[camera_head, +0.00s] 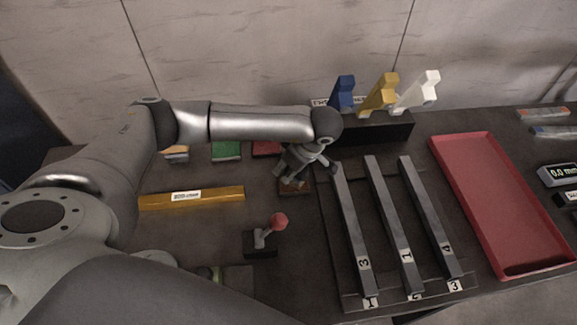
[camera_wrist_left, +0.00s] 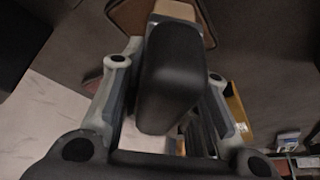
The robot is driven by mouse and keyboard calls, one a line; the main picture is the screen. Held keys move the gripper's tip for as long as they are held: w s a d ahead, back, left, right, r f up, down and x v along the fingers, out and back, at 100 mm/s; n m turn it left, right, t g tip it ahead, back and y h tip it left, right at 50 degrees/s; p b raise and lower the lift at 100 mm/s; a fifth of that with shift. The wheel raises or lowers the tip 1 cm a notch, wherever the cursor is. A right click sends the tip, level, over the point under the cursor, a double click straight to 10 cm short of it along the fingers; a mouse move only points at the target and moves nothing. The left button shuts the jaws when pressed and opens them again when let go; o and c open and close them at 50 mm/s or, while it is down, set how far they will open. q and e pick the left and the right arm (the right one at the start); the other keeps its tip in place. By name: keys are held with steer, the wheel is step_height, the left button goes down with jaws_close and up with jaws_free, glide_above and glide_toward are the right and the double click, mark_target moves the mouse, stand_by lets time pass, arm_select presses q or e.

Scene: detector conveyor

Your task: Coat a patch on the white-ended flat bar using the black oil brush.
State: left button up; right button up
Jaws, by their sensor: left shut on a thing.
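My left gripper (camera_head: 298,178) is shut on the black oil brush (camera_wrist_left: 172,75), which lies between its fingers in the left wrist view. The brush has a black body and a pale tip (camera_wrist_left: 174,10). In the head view the gripper hides most of the brush, left of the bar rack and over a small brown pad (camera_head: 294,187). Three dark flat bars lie side by side in the rack: left (camera_head: 352,220), middle (camera_head: 392,225) and right (camera_head: 428,215). White number labels show at their near ends; I cannot tell which bar is the white-ended one. My right gripper is out of view.
A red tray (camera_head: 437,147) lies right of the rack. Blue, yellow and white handles (camera_head: 415,93) stand in a black holder (camera_head: 395,133) behind it. A yellow bar (camera_head: 215,197) and a red-knobbed lever (camera_head: 279,221) are to the left. A gauge (camera_head: 560,174) sits far right.

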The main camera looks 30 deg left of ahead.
arm_select(q)
steer(key=shift+r+p, duration=1.7)
steer(key=shift+r, duration=1.75)
steer(key=shift+w, duration=0.1)
